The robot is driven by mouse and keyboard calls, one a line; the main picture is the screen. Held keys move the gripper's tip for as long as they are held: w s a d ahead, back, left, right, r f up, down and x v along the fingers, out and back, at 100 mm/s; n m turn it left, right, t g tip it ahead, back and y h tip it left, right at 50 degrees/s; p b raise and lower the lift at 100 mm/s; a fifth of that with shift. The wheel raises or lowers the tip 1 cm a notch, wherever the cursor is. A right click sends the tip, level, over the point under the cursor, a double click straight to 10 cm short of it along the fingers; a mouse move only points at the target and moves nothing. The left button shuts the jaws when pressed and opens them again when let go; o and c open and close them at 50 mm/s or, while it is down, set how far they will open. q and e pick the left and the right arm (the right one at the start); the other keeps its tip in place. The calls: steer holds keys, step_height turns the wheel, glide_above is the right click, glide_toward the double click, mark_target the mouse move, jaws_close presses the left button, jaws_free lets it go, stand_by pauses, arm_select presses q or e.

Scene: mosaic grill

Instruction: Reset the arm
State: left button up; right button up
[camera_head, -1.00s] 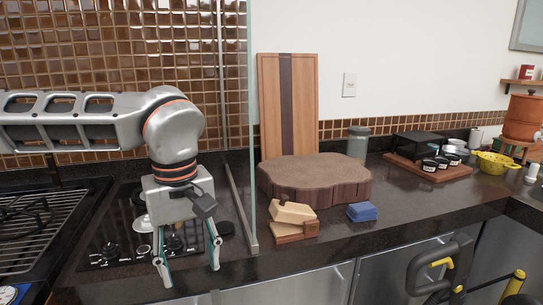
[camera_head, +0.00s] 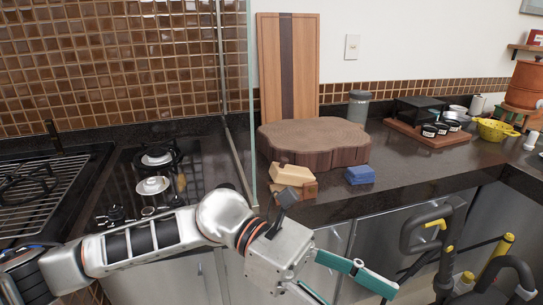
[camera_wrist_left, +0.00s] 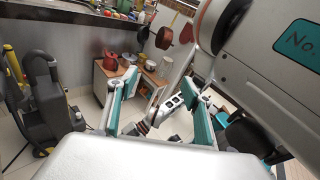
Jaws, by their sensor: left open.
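My left arm comes in from the left in the head view and hangs low in front of the counter. My left gripper (camera_head: 345,285) is open, with teal fingers, in front of the lower cabinet doors and below the counter edge. One finger is cut off by the bottom of the picture. In the left wrist view the gripper (camera_wrist_left: 155,115) shows both teal fingers spread apart with nothing between them. My right gripper is not in view.
The dark counter (camera_head: 410,172) holds a round wood block (camera_head: 315,145), a tan block (camera_head: 291,174) and a blue block (camera_head: 360,175). A glass panel (camera_head: 238,100) stands beside the cooktop (camera_head: 195,175). A dark machine with bent handles (camera_head: 412,235) stands at right.

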arm_select(q)
steer(key=w+a+r+n+t+h, duration=0.25)
steer(key=w+n+t+h, duration=0.85)
steer(key=n, duration=0.9)
steer(key=w+a+f+n+t+y, duration=0.45)
steer(key=f+n+t, duration=0.2)
steer(key=n, duration=0.25)
steer(key=w+a+f+n+t+y, duration=0.3)
steer(key=a+f+n+t+y, duration=0.3)
steer(key=n, duration=0.3)
steer(key=s+a+f+n+y, duration=0.1)
steer(key=a+f+n+y, duration=0.2)
steer(key=f, duration=0.3)
steer(key=s+a+f+n+y+p, duration=0.1)
steer(key=a+f+n+y, duration=0.1)
steer(key=a+f+n, duration=0.35)
steer(key=s+a+f+n+y, duration=0.1)
steer(key=f+n+y, duration=0.15)
steer(key=f, duration=0.55)
steer(key=s+a+f+n+g+y, duration=0.4)
steer(key=s+a+f, duration=0.6)
steer(key=s+f, duration=0.3)
steer(key=shift+s+a+f+n, duration=0.2)
steer(key=shift+s+f+n, duration=0.1)
steer(key=shift+f+n, duration=0.5)
